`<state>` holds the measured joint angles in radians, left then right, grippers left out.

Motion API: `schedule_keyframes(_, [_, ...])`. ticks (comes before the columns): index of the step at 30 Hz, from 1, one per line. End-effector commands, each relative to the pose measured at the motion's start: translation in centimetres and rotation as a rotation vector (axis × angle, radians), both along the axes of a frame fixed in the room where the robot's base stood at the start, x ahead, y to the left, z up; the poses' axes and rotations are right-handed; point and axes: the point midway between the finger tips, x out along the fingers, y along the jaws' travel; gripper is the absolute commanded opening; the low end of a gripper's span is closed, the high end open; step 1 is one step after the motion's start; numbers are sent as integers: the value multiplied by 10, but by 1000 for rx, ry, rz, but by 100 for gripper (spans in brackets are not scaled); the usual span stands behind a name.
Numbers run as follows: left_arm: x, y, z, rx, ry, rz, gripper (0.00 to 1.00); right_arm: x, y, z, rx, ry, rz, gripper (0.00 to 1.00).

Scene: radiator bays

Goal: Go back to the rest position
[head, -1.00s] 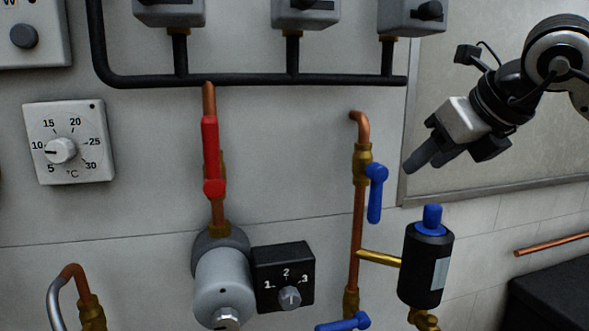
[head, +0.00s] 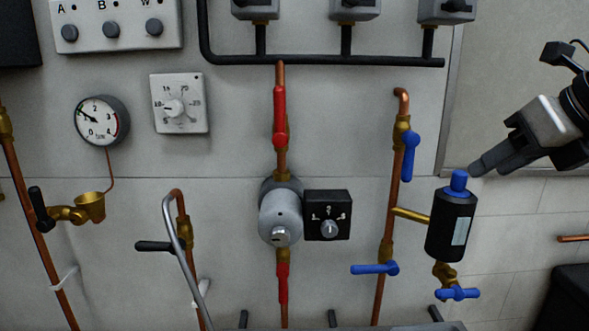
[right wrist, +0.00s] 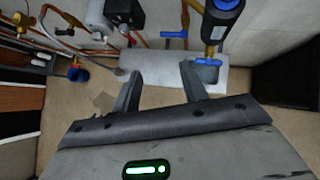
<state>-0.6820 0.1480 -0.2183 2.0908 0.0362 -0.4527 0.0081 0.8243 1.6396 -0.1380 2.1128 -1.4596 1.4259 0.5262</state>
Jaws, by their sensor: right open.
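My right gripper (head: 477,166) comes in from the right in the head view. Its fingertips appear just right of the blue cap on the black canister (head: 450,225); whether they touch it is unclear. In the right wrist view the fingers (right wrist: 160,76) stand apart with nothing between them. The canister (right wrist: 221,18) shows beyond them at the upper right, with a blue valve handle (right wrist: 205,62) below it. My left gripper is in neither view.
The wall carries a grey pump (head: 280,218), a black dial box (head: 328,216), a red valve handle (head: 279,115), a blue lever (head: 411,155), a thermostat (head: 180,103) and a pressure gauge (head: 102,120). A black box (head: 563,300) stands at the lower right.

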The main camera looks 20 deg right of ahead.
Motion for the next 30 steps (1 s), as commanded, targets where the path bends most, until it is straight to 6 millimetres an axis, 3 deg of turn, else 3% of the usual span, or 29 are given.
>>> schedule_keyframes(5, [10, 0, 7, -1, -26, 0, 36, 15, 40, -30, 148, 42, 141, 43])
schedule_keyframes(11, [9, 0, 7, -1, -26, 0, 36, 26, 105, -67, 439, 96, 322, 43])
schedule_keyframes(14, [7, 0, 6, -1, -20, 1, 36, 27, 153, -90, 735, 136, 413, 43])
schedule_keyframes(17, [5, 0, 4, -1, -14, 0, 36, 29, 196, -108, 1172, 171, 411, 43])
schedule_keyframes(20, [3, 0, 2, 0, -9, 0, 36, 41, 211, -133, 1643, 192, 221, 43])
schedule_keyframes(23, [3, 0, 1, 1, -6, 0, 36, 54, 203, -187, 2033, 210, -159, 43])
schedule_keyframes(24, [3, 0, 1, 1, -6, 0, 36, 54, 198, -218, 2150, 222, -352, 43])
schedule_keyframes(26, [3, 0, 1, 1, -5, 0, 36, 49, 193, -263, 2262, 241, -622, 43])
schedule_keyframes(30, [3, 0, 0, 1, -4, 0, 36, 12, 195, -359, 2357, 317, -1198, 43])
